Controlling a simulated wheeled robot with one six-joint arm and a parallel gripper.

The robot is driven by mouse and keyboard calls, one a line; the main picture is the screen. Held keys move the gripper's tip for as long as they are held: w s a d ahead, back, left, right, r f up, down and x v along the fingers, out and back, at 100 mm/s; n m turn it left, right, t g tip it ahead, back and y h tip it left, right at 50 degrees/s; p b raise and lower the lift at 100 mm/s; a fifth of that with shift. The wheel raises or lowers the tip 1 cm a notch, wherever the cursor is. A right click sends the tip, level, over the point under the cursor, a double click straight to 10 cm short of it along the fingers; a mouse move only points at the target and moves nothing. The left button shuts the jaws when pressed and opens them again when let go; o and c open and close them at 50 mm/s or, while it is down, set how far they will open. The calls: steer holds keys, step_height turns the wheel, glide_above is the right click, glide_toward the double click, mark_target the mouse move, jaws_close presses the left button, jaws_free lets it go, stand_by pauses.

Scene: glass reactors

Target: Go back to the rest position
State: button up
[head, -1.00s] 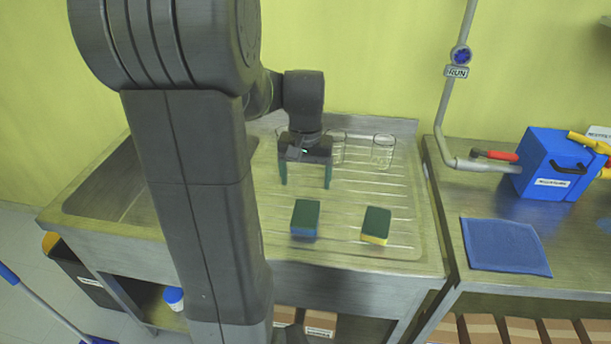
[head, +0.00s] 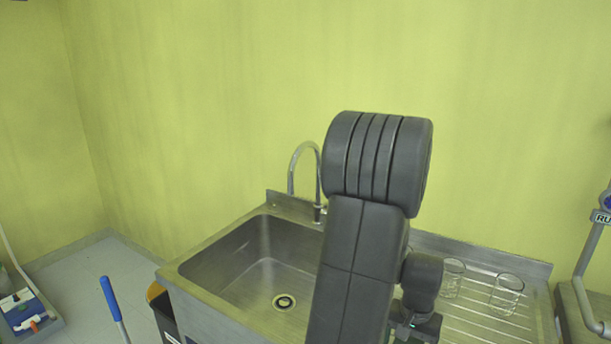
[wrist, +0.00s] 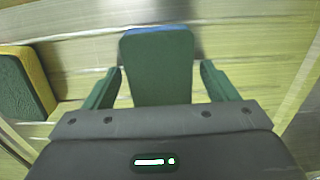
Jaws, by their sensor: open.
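My gripper (wrist: 160,88) is open in the wrist view, its two green fingers spread apart. A green and blue sponge (wrist: 158,68) shows beyond and between the fingers; I cannot tell the exact gap, but nothing is clamped. A second sponge, green with a yellow side (wrist: 28,82), lies at the left of the wrist view. In the head view my gripper (head: 415,332) is cut off by the bottom edge, so its fingers and both sponges are out of that frame.
The sink basin (head: 232,262) with its tap (head: 305,165) is left of my arm. Glass beakers (head: 507,294) stand on the ribbed drainboard (head: 470,322) at the right. A blue handle (head: 112,302) rises from the floor at left. The wall behind is bare.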

steer(key=shift+r, duration=1.25)
